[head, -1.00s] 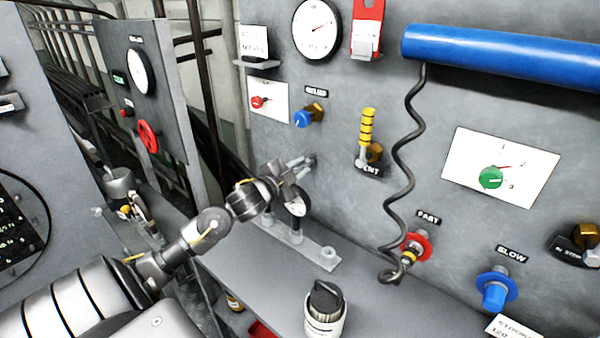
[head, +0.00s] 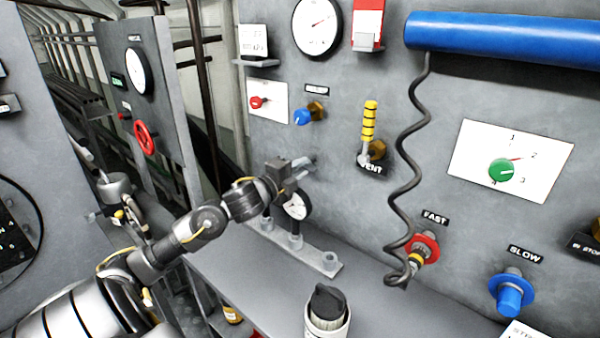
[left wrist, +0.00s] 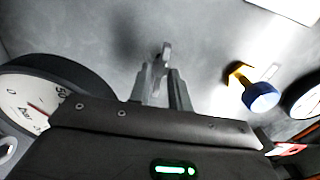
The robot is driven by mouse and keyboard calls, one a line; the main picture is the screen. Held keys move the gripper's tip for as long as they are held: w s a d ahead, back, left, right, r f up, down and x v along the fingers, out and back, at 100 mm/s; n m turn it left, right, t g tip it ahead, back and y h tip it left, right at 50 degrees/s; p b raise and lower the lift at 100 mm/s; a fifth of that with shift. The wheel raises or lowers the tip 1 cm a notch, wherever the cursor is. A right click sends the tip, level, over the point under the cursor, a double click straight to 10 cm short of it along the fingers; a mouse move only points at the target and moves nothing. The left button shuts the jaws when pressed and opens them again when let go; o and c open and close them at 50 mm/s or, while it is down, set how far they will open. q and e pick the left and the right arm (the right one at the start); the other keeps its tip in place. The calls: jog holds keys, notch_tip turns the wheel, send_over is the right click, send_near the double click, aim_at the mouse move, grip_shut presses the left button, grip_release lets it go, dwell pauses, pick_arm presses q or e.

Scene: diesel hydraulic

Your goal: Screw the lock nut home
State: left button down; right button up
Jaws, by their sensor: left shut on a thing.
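My left gripper (head: 304,163) reaches the grey panel (head: 225,82) below the blue RELIEF knob (head: 302,117). Its fingers are close together at a small metal fitting on the panel. In the left wrist view the fingers (left wrist: 162,85) are shut on a small grey metal piece (left wrist: 163,54), likely the lock nut. The fingers hide most of it, so its seating and thread do not show. My right gripper is in neither view.
A dial gauge (head: 296,205) stands just below the left gripper, close to it. A rail with sockets (head: 329,263) and a dark-topped canister (head: 327,308) are on the shelf. A yellow-banded VENT lever (head: 369,122) and coiled black cable (head: 402,180) are to the right.

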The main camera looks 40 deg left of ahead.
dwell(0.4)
pick_arm(q)
jog(key=c, duration=1.3)
grip_release()
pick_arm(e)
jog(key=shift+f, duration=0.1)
pick_arm(q)
jog(key=shift+s+d+f, duration=0.1)
jog(key=shift+d, duration=0.05)
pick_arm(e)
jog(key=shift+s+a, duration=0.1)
